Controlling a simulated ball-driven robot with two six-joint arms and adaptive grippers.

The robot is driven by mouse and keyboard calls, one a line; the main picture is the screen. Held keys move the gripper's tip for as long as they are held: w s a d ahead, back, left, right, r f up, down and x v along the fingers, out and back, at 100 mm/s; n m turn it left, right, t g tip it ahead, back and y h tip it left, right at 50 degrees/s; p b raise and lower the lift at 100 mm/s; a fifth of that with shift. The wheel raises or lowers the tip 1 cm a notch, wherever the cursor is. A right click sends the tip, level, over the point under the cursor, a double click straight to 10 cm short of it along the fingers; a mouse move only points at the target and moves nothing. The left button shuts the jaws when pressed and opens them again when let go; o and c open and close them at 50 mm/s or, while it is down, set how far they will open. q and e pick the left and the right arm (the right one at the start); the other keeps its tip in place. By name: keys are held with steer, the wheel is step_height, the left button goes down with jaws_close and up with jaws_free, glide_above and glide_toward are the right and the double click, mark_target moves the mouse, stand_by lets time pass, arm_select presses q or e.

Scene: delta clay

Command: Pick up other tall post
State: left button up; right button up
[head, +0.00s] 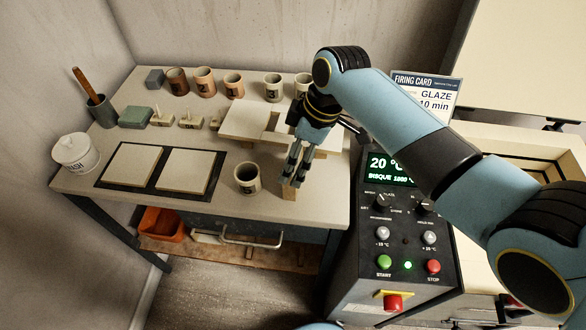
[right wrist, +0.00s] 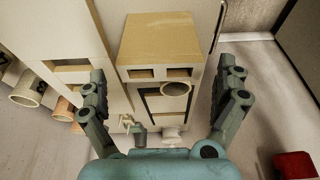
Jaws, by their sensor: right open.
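A tan post (head: 289,193) stands near the front edge of the worktable, to the right of a mug. My right gripper (head: 295,172) is right above and over it, and its fingers hide the post's upper part. In the right wrist view a tan block (right wrist: 160,38), which looks like this post, lies between the widely spread fingers of the right gripper (right wrist: 165,105). The fingers are open and I see no contact with it. My left gripper is not in view.
The mug (head: 246,178) is close to the left of the gripper. Pale shelf boards (head: 243,121) lie behind it. Two square tiles sit on a dark mat (head: 213,190) to the left. The kiln control panel (head: 407,215) stands right of the table. Several cups line the back.

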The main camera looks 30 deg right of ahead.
steer(key=shift+x, duration=1.2)
steer(key=c, duration=1.1)
steer(key=shift+c, duration=0.2)
steer(key=shift+r, duration=0.2)
